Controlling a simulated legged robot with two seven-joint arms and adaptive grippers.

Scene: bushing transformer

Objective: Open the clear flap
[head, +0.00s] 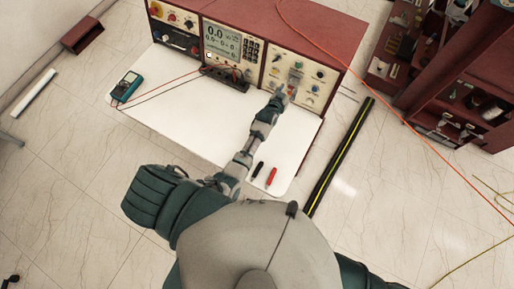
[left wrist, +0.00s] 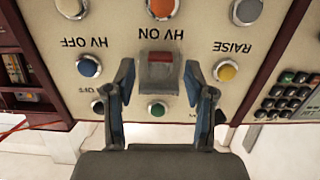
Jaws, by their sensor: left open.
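The clear flap (left wrist: 160,78) is a small boxy cover over a red switch, beside the upside-down "HV ON" label in the left wrist view. In the head view the flap (head: 296,71) is tiny, on the right control panel. I cannot tell its exact angle. My left gripper (left wrist: 158,88) is open and empty, with one finger on each side of the flap. No clear contact shows. In the head view the left gripper (head: 282,92) is just in front of that panel. My right gripper is out of view.
Coloured knobs and buttons surround the flap, including a blue one (left wrist: 89,67) and a yellow one (left wrist: 226,70). The white bench top (head: 190,115) holds a multimeter (head: 126,86), leads, and black and red probes (head: 271,177). A dark red cabinet (head: 470,75) stands at right.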

